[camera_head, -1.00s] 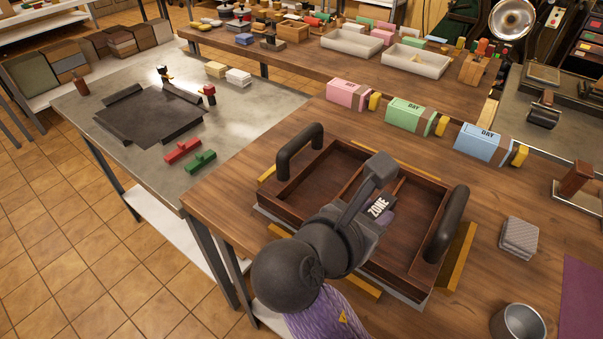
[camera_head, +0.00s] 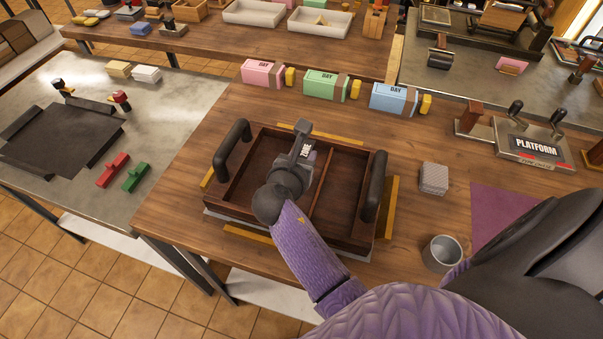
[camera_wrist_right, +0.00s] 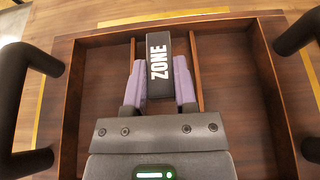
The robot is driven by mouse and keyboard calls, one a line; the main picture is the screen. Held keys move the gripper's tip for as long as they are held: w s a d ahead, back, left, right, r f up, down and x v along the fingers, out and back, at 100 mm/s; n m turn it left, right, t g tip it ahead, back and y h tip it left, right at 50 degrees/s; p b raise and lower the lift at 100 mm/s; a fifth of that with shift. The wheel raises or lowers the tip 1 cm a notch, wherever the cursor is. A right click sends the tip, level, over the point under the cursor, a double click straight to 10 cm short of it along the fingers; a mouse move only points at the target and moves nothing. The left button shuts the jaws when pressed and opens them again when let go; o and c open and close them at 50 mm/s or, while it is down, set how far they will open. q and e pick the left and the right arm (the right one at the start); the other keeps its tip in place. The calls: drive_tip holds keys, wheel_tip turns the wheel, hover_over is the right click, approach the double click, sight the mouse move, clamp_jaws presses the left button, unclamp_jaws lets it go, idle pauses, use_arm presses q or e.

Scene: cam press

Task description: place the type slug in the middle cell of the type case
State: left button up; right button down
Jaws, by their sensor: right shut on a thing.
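The type case (camera_head: 345,241) is a dark brown wooden tray with two black handles, split by thin dividers into three cells. It also fills most of the right wrist view (camera_wrist_right: 242,100). My right gripper (camera_head: 305,152) is shut on the type slug, a dark grey block lettered ZONE (camera_wrist_right: 158,62). In the right wrist view the purple fingers press its two long sides. The slug lies lengthwise between the two dividers, over or in the middle cell; I cannot tell whether it touches the floor. The side cells look empty. My left gripper is not in view.
Pink (camera_head: 262,73), green (camera_head: 324,84) and blue (camera_head: 393,99) DAY blocks stand behind the case. A grey ribbed block (camera_head: 433,178), a metal cup (camera_head: 442,253) and a purple mat (camera_head: 505,218) lie to its right. Yellow strips (camera_head: 390,208) border the case.

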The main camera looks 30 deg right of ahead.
wheel_tip(320, 180, down, 5)
drive_tip(key=shift+r+b, duration=0.15)
drive_tip(key=shift+b, duration=1)
drive_tip(key=shift+r, duration=0.15)
drive_tip(key=shift+c, duration=2.4)
unclamp_jaws()
drive_tip(key=shift+o, duration=0.4)
